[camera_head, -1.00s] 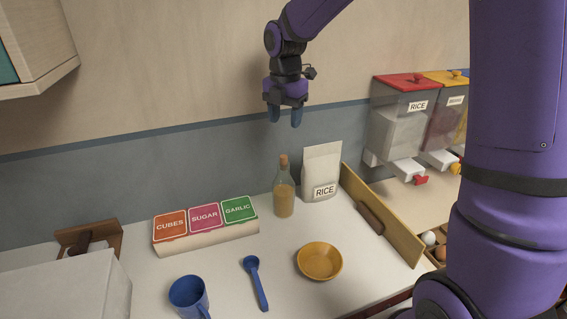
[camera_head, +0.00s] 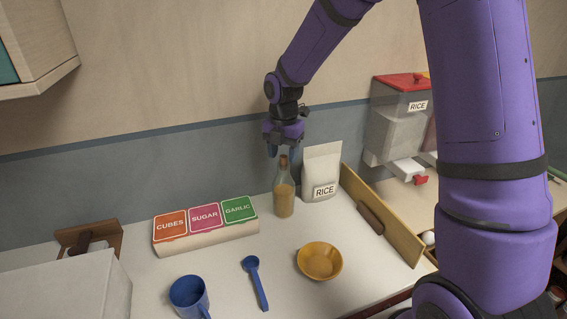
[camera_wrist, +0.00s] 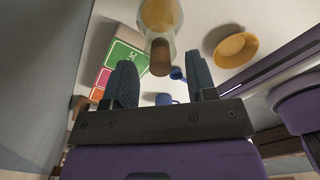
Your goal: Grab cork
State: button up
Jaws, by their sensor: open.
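The brown cork (camera_head: 283,160) sits in the mouth of a glass bottle (camera_head: 284,197) with tan contents, upright on the counter by the wall. My gripper (camera_head: 282,151) points down with its fingers apart, right at the height of the cork in the head view. In the wrist view the cork (camera_wrist: 160,57) shows between the two open fingers (camera_wrist: 162,80), near the tip level. The bottle's body (camera_wrist: 160,15) extends away beyond it. I cannot tell whether either finger touches the cork.
A rice bag (camera_head: 321,172) stands close to the right of the bottle. A box labelled cubes, sugar and garlic (camera_head: 206,224) lies to the left. A yellow bowl (camera_head: 320,261), blue spoon (camera_head: 256,283) and blue mug (camera_head: 188,296) are in front. A wooden board (camera_head: 385,218) stands at right.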

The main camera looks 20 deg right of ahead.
jog(key=shift+f, duration=0.5)
grip_shut()
jog(key=shift+r, duration=0.1)
